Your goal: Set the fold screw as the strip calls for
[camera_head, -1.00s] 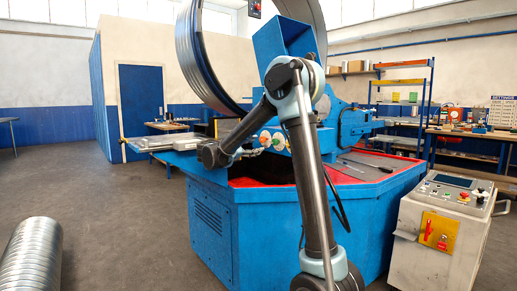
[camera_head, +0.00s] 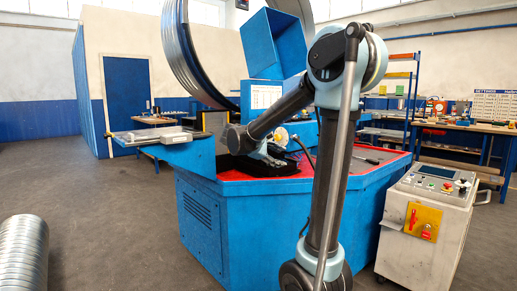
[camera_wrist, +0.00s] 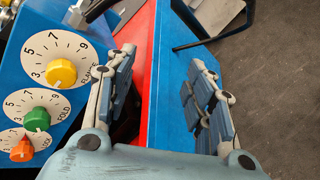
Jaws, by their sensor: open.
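In the wrist view the fold screw is a green knob (camera_wrist: 37,119) on a white dial with numbers, marked FOLD. It sits between a yellow knob (camera_wrist: 61,73) on the dial marked FLANGE and an orange knob (camera_wrist: 22,151). I cannot read the exact setting of the green knob. My gripper (camera_wrist: 165,85) is open and empty, its fingers to the right of the dials and apart from them. In the head view my gripper (camera_head: 272,158) is low at the blue machine, partly covering the dials. A large metal strip hoop (camera_head: 183,60) stands over the machine.
The blue machine (camera_head: 204,225) has a red top edge. A control cabinet (camera_head: 425,222) stands at right, a metal spiral duct (camera_head: 22,255) lies at left. A settings board (camera_head: 496,105) is on the back wall, its text too small to read.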

